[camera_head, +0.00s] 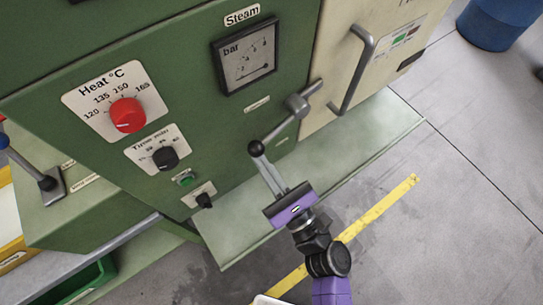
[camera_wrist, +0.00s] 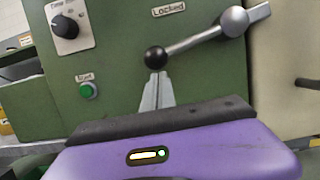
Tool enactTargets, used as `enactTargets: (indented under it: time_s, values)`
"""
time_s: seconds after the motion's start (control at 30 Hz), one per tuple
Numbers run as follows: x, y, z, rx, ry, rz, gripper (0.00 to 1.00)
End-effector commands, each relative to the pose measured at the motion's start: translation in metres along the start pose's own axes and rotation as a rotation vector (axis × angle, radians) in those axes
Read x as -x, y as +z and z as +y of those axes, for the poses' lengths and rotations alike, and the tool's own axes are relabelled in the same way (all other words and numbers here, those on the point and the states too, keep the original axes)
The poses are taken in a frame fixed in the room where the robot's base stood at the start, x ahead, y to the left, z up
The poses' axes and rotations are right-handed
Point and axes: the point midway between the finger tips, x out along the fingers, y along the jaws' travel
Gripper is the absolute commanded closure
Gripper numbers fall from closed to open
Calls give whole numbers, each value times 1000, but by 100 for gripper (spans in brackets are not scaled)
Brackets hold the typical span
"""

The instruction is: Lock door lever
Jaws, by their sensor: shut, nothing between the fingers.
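The door lever (camera_head: 276,127) is a grey rod on the right edge of the green machine front. It runs from a round hub (camera_head: 297,104) down-left to a black ball knob (camera_head: 256,147). A short arm reaches from the hub over the cream door (camera_head: 340,45). In the wrist view the lever (camera_wrist: 195,41) slopes down-left to the knob (camera_wrist: 156,57), below a "Locked" label (camera_wrist: 168,8). My gripper (camera_head: 264,164) is shut and empty. Its fingertips (camera_wrist: 157,80) sit just below the knob in the picture; I cannot tell whether they touch it.
The cream door has a grey bar handle (camera_head: 355,70). A red heat dial (camera_head: 127,115), a black timer dial (camera_head: 165,158) and a green button (camera_head: 184,178) are left of the lever. A green ledge (camera_head: 350,150) juts out below. Open floor (camera_head: 460,190) lies at right.

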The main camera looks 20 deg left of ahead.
Motion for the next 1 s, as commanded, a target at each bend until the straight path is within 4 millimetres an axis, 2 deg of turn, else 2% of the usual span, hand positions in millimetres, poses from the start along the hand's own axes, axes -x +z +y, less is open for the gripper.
enactTargets:
  time_s: [0.03,0.2,0.3,1.0]
  values:
    - [-2,9,2,-34,-10,-2,100]
    - [-6,20,7,-131,-40,0,100]
    - [-7,25,9,-125,-38,-1,100]
    - [-11,36,12,-121,-32,-9,100]
